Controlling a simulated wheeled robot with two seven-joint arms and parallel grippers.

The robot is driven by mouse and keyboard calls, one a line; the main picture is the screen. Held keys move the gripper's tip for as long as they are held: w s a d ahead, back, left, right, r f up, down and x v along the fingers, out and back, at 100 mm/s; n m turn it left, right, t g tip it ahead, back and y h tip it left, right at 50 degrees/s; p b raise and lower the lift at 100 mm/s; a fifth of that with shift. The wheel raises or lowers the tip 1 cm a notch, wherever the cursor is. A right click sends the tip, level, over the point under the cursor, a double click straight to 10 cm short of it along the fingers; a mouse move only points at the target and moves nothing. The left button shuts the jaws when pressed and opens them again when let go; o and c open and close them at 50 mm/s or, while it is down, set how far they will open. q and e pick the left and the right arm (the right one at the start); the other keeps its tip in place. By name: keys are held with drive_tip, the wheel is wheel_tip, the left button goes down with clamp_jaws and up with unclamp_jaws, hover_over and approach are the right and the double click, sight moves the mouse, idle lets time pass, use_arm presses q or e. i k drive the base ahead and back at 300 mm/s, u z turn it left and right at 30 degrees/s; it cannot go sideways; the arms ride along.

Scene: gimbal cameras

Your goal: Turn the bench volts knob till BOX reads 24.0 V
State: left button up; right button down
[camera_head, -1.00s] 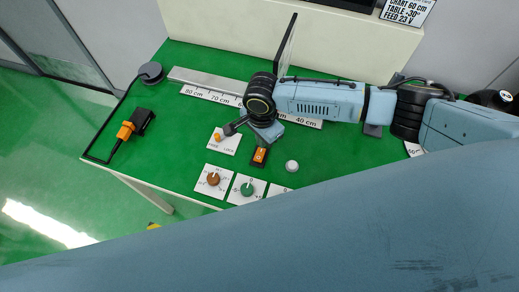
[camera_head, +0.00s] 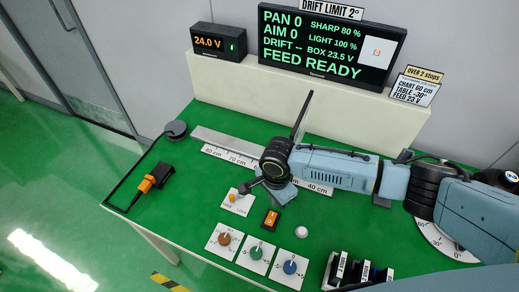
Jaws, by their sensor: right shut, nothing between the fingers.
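The large screen (camera_head: 332,45) reads "BOX 23.5 V", with "FEED READY" below. A small dark meter (camera_head: 218,42) at its left shows 24.0 V in orange. Three knobs stand on white plates at the bench front: a brown knob (camera_head: 224,239), a green knob (camera_head: 256,252) and a blue knob (camera_head: 290,267). Their labels are too small to read, so I cannot tell which is the volts knob. My right gripper (camera_head: 244,188) is shut and empty, just right of a small orange knob (camera_head: 233,197) on a white plate. Whether they touch is unclear. My left gripper is out of view.
An orange switch (camera_head: 271,219) and a white button (camera_head: 301,232) sit behind the knobs. A black-and-orange connector (camera_head: 152,182) lies at the left on a cable. Dark labelled blocks (camera_head: 358,271) stand front right.

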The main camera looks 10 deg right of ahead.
sight(224, 239)
drive_tip(key=k, duration=1)
